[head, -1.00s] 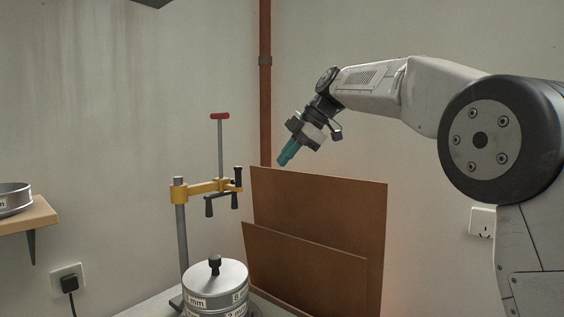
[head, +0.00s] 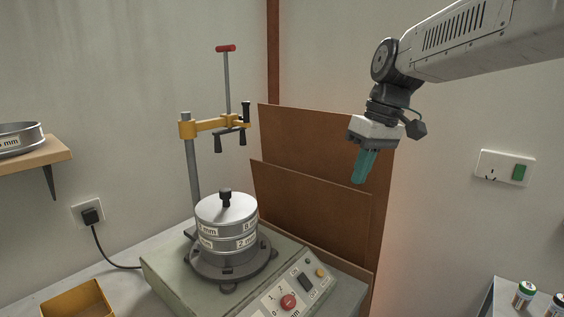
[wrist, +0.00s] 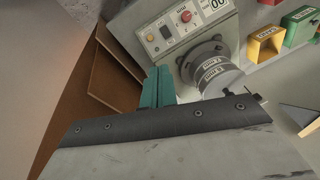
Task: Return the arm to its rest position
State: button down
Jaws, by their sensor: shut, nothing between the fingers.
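My arm reaches in from the upper right of the head view. My gripper (head: 363,180) has teal fingers, points downward, and is shut with nothing in it. It hangs in the air in front of brown boards, to the right of the sieve shaker. In the wrist view the teal fingers (wrist: 158,72) sit side by side near the centre, and the shaker shows beyond them.
The sieve shaker (head: 165,272) carries stacked sieves (head: 226,228) and has a tall post with a yellow clamp arm (head: 215,124). Brown boards (head: 310,195) lean behind it. A shelf (head: 40,160) holds another sieve at left. A yellow bin (head: 75,300) stands lower left. Batteries (head: 524,294) stand lower right.

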jog(key=s+d+f+m+h, duration=0.1)
jog(key=s+d+f+m, duration=0.1)
jog(key=s, duration=0.7)
jog(key=s+d+f+m+h, duration=0.1)
jog(key=s+d+f, duration=0.3)
jog(key=s, duration=0.5)
jog(key=s+d+f+m+t, duration=0.1)
jog(key=s+d+f+m, duration=0.2)
jog(key=s, duration=0.6)
jog(key=shift+s+d+f+m+h, duration=0.2)
jog(key=shift+d+f+m+h, duration=0.25)
jog(key=shift+d, duration=0.4)
